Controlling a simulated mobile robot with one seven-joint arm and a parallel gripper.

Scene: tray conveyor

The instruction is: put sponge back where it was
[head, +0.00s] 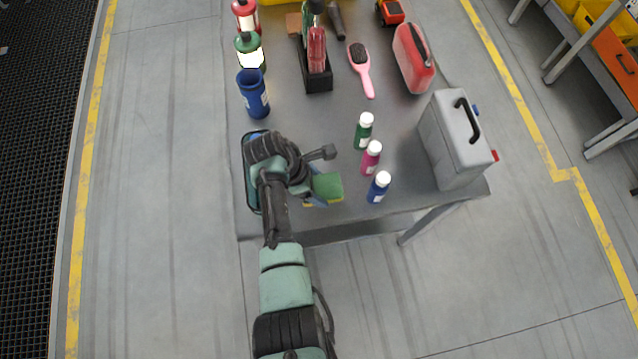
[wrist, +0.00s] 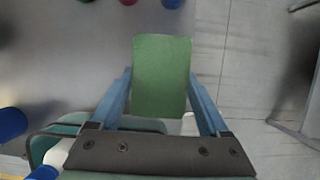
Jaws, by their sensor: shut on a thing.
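The sponge, green with a yellow lower side, shows near the front edge of the grey table in the head view (head: 329,186). It also fills the middle of the wrist view (wrist: 162,75). My gripper (head: 314,192) has its two blue fingers on either side of the sponge and is shut on it, as the wrist view shows too (wrist: 160,80). I cannot tell whether the sponge touches the table. A teal-rimmed tray (head: 250,190) lies left of the sponge, mostly hidden under my arm.
Green (head: 363,131), pink (head: 371,158) and blue (head: 378,187) bottles with white caps stand just right of the sponge. A grey canister (head: 455,140) stands at the right edge. A blue cup (head: 254,94) stands behind the tray. The table middle has some free room.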

